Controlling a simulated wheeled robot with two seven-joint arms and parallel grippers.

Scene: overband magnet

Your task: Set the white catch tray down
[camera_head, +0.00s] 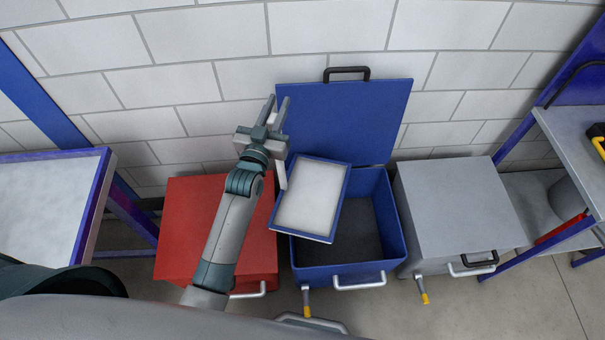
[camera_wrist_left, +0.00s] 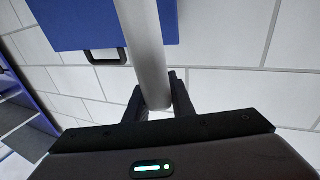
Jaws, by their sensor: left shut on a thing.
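My left gripper (camera_head: 274,110) is raised at the left of the open blue chest, in front of its lid. It is shut on a narrow, pale piece, which I take to be the white catch tray (camera_head: 281,176), seen nearly edge-on. In the left wrist view this piece (camera_wrist_left: 146,45) runs up from between the fingers (camera_wrist_left: 159,98). Its lower end shows beside a blue-rimmed white panel (camera_head: 311,197); I cannot tell whether they touch or are joined. My right gripper is not in view.
The blue chest (camera_head: 391,218) is open, its lid (camera_head: 350,120) upright against the wall. A shut red chest (camera_head: 187,225) stands left of it, a shut grey chest (camera_head: 457,205) right. A blue-framed table (camera_head: 45,200) stands far left, another bench (camera_head: 575,150) far right.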

